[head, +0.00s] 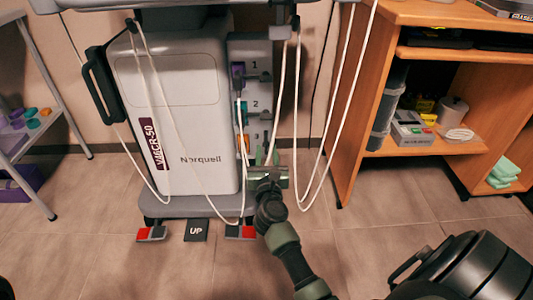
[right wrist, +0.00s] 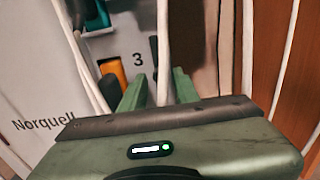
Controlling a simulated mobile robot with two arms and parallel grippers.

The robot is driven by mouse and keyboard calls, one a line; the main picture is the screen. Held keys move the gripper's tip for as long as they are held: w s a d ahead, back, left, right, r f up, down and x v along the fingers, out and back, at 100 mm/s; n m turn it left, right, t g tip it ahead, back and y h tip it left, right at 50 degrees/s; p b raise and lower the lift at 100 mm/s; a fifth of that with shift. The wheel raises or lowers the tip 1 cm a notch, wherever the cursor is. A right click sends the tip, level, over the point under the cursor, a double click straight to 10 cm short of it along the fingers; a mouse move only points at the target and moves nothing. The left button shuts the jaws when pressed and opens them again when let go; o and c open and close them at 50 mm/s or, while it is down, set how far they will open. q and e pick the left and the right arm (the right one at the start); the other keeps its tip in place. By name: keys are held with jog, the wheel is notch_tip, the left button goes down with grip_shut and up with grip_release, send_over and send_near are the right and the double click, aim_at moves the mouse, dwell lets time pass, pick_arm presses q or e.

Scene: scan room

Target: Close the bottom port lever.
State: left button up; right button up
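The grey Norquell machine (head: 175,110) stands upright with a narrow port panel (head: 262,50) on its right side, numbered 1 to 3 downward. The bottom port, 3, has an orange part (right wrist: 112,72) left of its number in the right wrist view. A dark upright piece right of the 3 may be its lever; cables and fingers partly cover this area, so its position is unclear. My right gripper (head: 266,158) is at the panel's lower end, its green fingers (right wrist: 158,90) apart and pointing toward the panel just below the 3. My left gripper is out of view.
White cables (head: 297,120) hang in front of the panel and beside my right gripper. A wooden shelf unit (head: 355,120) stands to the right, a metal rack (head: 45,75) to the left. Red-ended pedals (head: 240,232) and an UP pedal (head: 196,230) sit at the machine's base.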

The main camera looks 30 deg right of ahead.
grip_shut()
